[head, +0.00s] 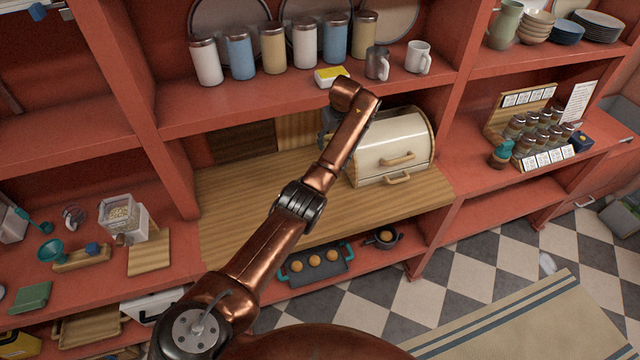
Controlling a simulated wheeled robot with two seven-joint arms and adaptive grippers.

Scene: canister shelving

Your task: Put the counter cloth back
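I cannot tell for sure which thing is the counter cloth. A flat green item (30,297) that looks like a folded cloth lies on the left counter in the head view. My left arm crosses the middle of the picture, over the wooden counter. My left gripper (328,122) is mostly hidden behind my own wrist, beside the cream bread bin (392,150) and below the canister shelf. Its fingers and anything in them are not visible. My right gripper is not in view.
Several canisters (238,55), a yellow-topped box (331,77) and mugs (418,57) stand on the upper shelf. The wooden counter (235,195) is bare left of my arm. A spice rack (538,130) stands right.

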